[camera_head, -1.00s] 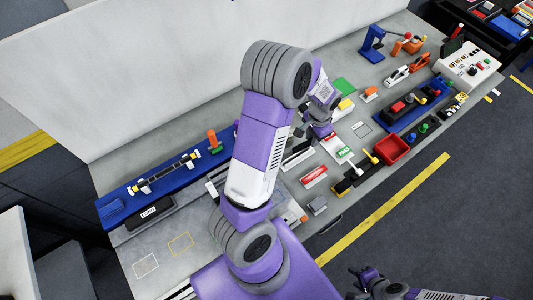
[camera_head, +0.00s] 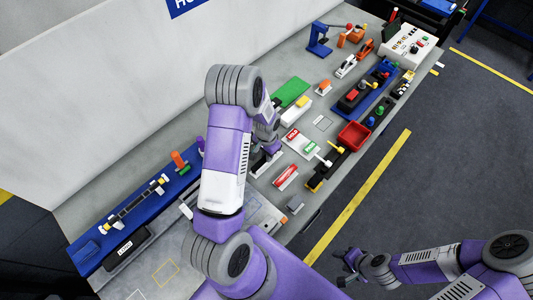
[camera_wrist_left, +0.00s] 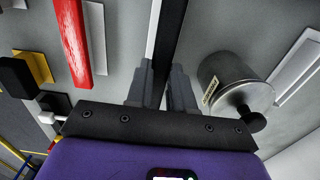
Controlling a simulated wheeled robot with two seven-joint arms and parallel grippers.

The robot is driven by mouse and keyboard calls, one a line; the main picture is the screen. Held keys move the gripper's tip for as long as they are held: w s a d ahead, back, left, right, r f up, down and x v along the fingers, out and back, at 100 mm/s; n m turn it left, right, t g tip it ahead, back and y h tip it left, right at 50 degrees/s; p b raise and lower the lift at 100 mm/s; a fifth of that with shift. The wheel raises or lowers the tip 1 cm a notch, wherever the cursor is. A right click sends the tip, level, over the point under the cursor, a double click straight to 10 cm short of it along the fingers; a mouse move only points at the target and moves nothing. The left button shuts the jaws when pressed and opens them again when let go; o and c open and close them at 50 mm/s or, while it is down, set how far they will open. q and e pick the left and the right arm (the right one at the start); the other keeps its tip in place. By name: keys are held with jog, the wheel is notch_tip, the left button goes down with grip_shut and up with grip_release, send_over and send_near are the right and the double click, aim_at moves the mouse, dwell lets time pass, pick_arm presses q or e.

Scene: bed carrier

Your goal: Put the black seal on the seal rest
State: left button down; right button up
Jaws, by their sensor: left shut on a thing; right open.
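My left gripper (camera_wrist_left: 160,88) is shut on a long black bar, the black seal (camera_wrist_left: 170,30), which runs between its fingers in the left wrist view. A pale strip lies along the bar's left side; I cannot tell whether the bar is clear of it. In the head view my left arm reaches over the bench and its wrist hides most of the fingertips and seal. My right gripper (camera_head: 350,261) is open and empty, off the bench's front edge. I cannot tell which fixture is the seal rest.
A red bar (camera_head: 286,176) lies right of my left gripper. A grey cylinder with a black knob (camera_wrist_left: 232,80) stands close right of the fingers in the wrist view. A red bin (camera_head: 354,135) and blue rack (camera_head: 135,215) flank the work area. A wall (camera_head: 100,90) rises behind.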

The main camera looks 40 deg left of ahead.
pick_arm(q)
jog(key=shift+r, duration=0.1)
jog(key=c, duration=1)
grip_release()
jog(key=shift+f, duration=0.2)
notch_tip(320, 180, up, 12)
jog(key=shift+r, duration=0.25)
